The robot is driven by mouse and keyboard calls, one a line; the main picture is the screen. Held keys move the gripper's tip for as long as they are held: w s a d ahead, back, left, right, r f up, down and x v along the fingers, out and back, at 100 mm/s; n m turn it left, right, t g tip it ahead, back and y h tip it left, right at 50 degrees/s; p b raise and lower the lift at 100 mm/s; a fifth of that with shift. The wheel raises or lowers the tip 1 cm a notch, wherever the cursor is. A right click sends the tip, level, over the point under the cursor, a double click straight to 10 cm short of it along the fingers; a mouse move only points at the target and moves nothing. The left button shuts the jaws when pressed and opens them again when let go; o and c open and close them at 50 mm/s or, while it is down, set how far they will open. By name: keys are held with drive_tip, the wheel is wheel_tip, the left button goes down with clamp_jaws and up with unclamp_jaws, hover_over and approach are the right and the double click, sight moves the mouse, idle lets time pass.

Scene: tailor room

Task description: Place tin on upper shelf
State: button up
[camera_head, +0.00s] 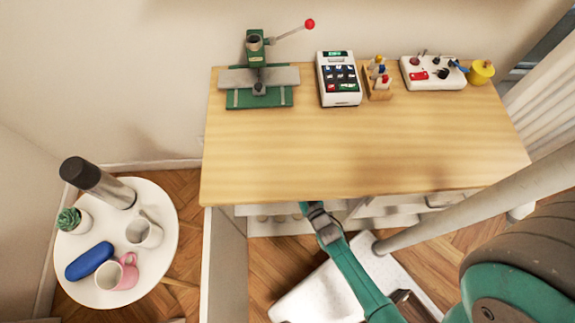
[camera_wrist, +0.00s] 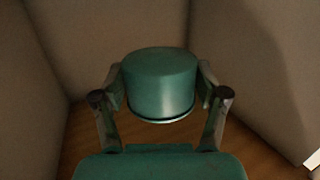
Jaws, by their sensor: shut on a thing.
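The tin (camera_wrist: 160,85) is a green, round, lidded container in the wrist view. My gripper (camera_wrist: 161,92) is shut on it, with one finger against each side. Pale walls surround it, with a brown wooden surface below. I cannot tell whether the tin touches that surface. In the head view my gripper (camera_head: 305,207) reaches in under the front edge of the wooden table (camera_head: 360,140), at the shelves (camera_head: 375,210) below the tabletop. The tin is hidden there, and most of the shelf interior is covered by the tabletop.
A green press (camera_head: 258,80), a card terminal (camera_head: 339,80), a small wooden spool rack (camera_head: 378,80) and a white tray (camera_head: 432,73) stand along the table's back. A round white side table (camera_head: 150,205) with mugs stands left. A pale slanted post (camera_head: 470,212) crosses at right.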

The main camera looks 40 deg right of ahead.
drive_tip(key=f, duration=0.4)
drive_tip(key=s+f, duration=0.1)
drive_tip(key=f, duration=0.1)
drive_tip(key=shift+s+d, duration=0.1)
drive_tip(key=shift+d, duration=0.15)
drive_tip(key=shift+f, duration=2.3)
drive_tip(key=shift+f, duration=0.1)
drive_tip(key=o, duration=1.2)
drive_tip(key=shift+o, duration=0.2)
